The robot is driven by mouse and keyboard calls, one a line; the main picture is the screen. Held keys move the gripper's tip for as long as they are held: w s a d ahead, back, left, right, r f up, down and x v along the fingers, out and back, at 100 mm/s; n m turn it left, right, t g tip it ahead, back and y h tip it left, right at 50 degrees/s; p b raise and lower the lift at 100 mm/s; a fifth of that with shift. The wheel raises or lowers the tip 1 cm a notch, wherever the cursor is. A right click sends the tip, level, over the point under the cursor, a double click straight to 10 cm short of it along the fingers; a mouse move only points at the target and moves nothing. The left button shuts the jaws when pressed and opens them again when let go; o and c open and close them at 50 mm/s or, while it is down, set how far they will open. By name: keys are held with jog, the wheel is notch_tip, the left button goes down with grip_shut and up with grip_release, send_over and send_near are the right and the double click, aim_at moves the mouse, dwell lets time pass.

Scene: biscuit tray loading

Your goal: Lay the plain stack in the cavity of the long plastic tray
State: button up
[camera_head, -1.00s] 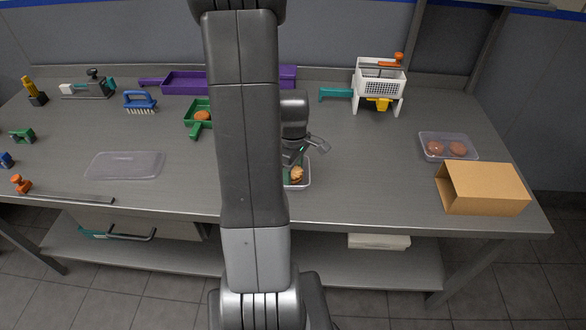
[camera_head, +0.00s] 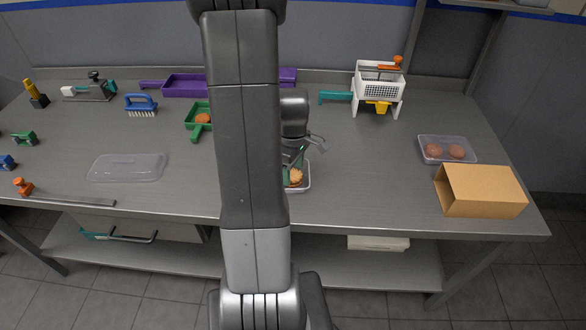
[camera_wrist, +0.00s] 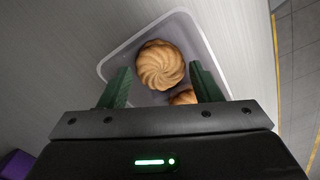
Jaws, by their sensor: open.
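A clear plastic tray (camera_wrist: 108,68) lies under my gripper; in the head view its near rim (camera_head: 300,190) shows beside my arm. A swirl-topped biscuit stack (camera_wrist: 161,64) lies in it, also visible in the head view (camera_head: 295,178). A second biscuit (camera_wrist: 184,97) shows lower, partly hidden by my gripper. My gripper (camera_wrist: 160,66) is open, its green fingers either side of the swirled stack in the wrist view, with gaps on both sides. Another clear tray (camera_head: 434,157) at the right holds two round brown biscuits (camera_head: 446,151). I cannot tell which stack is the plain one.
A green tray (camera_head: 196,125) with an orange-brown biscuit stands left of my arm, before a purple tray (camera_head: 180,86). An empty clear tray or lid (camera_head: 125,168) lies at left. A cardboard box (camera_head: 482,190) and a white slicer-like device (camera_head: 379,85) stand at right.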

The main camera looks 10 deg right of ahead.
jog(key=shift+r+p, duration=0.85)
jog(key=shift+r, duration=0.5)
jog(key=o, duration=0.5)
jog(key=shift+o, duration=0.2)
notch_tip(320, 180, up, 14)
jog(key=shift+f, duration=0.2)
